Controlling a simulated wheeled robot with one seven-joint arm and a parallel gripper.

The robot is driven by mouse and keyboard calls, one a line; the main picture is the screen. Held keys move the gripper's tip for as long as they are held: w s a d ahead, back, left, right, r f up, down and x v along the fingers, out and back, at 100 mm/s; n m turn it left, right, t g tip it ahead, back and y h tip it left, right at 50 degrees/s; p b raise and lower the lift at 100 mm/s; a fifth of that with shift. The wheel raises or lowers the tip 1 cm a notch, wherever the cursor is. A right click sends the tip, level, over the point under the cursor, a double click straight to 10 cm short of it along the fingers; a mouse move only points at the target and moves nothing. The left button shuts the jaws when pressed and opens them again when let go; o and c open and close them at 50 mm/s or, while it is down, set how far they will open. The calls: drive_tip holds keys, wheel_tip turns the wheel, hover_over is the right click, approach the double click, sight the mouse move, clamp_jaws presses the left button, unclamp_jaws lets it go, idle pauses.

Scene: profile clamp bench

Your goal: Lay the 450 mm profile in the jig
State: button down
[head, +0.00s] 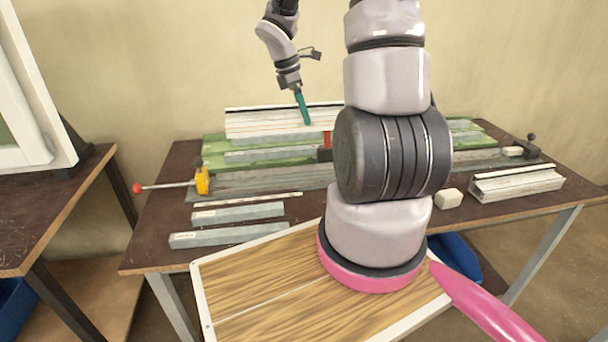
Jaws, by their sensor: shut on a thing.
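My gripper (303,108), with teal fingers, reaches down at the back of the bench. It is shut on a long pale profile (262,124), whose right end passes behind my arm. The profile lies roughly level along the back of the green jig (213,146); I cannot tell whether it touches the jig or hangs just above it. A grey bar (262,155) lies along the jig in front of it. No length marking is readable.
Grey bars (238,213) (228,237) lie front left. A yellow clamp (203,179) with a red-knobbed rod is at left, a dark clamp (525,146) at right. A pale profile (517,184) and a small block (447,198) lie on the right. A wall stands behind.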

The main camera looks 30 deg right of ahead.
wheel_tip(320, 180, down, 18)
drive_tip(key=shift+d+r, duration=0.1)
drive_tip(key=shift+r, duration=0.15)
drive_tip(key=shift+f, duration=0.1)
